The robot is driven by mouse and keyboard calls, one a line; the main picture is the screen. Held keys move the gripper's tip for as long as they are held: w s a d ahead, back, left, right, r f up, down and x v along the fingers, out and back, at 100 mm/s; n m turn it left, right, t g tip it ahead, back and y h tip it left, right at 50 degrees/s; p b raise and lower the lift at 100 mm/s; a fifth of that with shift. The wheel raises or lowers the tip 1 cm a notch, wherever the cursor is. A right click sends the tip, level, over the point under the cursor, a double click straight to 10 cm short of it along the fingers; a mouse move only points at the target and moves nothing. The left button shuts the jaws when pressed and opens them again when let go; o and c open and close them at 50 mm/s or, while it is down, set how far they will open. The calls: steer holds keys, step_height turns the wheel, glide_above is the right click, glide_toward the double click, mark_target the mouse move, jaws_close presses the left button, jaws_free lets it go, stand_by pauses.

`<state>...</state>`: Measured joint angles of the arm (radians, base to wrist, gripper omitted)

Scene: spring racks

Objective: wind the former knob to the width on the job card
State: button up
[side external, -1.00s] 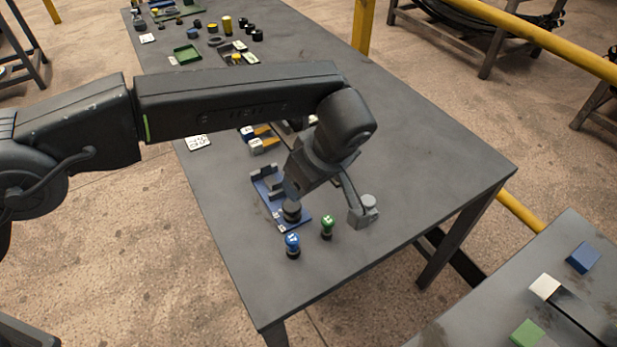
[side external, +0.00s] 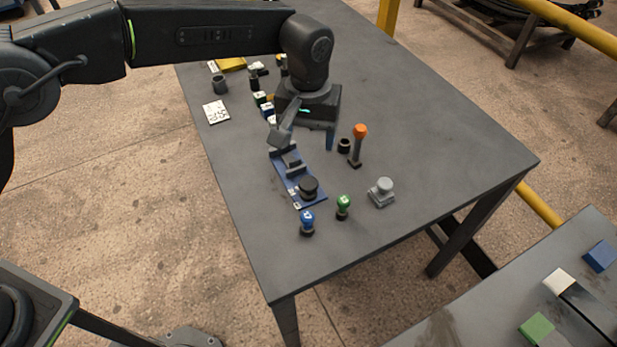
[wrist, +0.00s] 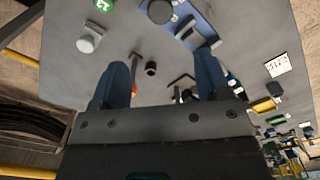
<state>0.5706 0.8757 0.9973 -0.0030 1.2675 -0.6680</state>
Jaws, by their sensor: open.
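The former is a blue base (side external: 283,168) with grey blocks along it and a black round knob (side external: 308,187) at its near end. The knob also shows at the top of the wrist view (wrist: 160,11). The job card (side external: 215,111) is a white card with dark figures, lying left of the former; the figures are too small to read surely. My gripper (side external: 306,138) is above the table behind the knob, apart from it. In the wrist view its two blue fingers (wrist: 158,72) are spread wide with nothing between them.
A blue-topped button (side external: 307,222), a green-topped button (side external: 343,206) and a grey knob on a block (side external: 382,192) stand near the front. The table's right side is clear.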

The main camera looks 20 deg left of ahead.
mark_target(309, 182)
step_height(309, 182, down, 13)
steer(key=shift+f, duration=0.1)
stand_by(0.3)
steer(key=shift+c, duration=0.3)
steer(key=c, duration=0.9)
steer(key=shift+o, duration=0.2)
steer(key=shift+n, duration=0.3)
steer(key=o, duration=0.9)
step_height(309, 182, up, 14)
steer(key=shift+f, duration=0.1)
